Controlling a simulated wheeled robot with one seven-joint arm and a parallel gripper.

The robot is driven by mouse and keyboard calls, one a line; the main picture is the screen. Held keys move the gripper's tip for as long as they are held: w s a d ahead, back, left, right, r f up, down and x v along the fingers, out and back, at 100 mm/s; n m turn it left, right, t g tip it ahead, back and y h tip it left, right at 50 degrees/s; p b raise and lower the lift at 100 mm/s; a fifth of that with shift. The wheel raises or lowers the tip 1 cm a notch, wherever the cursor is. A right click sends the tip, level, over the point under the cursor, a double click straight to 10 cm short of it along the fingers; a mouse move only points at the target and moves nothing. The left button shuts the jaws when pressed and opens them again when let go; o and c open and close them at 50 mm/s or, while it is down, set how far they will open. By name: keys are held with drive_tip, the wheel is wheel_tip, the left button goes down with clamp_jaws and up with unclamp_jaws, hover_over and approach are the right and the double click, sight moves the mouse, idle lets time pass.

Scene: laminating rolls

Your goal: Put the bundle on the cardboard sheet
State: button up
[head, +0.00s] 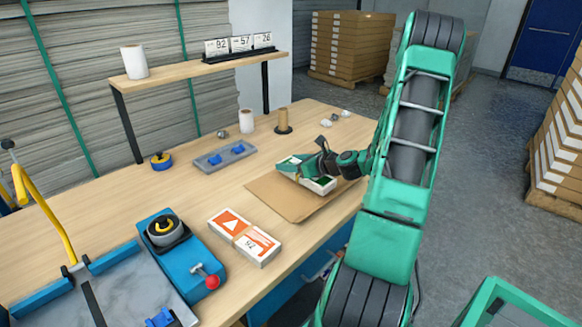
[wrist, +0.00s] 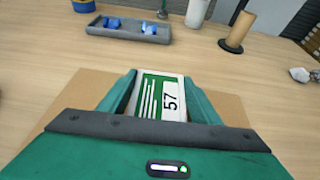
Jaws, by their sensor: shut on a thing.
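My gripper (head: 309,172) is shut on a white bundle (head: 322,186) with a green label. The sheet (wrist: 88,90) also shows around the fingers in the wrist view. I cannot tell whether the bundle touches the sheet. The gripper hides part of the bundle.
A white and orange bundle (head: 244,237) lies nearer on the table. A grey tray (head: 225,157) with blue pieces, a brown roll on a stand (head: 283,121) and a white roll (head: 246,121) stand behind. A blue device (head: 181,256) is at the left front.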

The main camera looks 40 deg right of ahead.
drive_tip(key=shift+f, duration=0.7)
drive_tip(key=o, duration=1.3)
drive_tip(key=shift+f, duration=0.1)
drive_tip(key=v, duration=1.2)
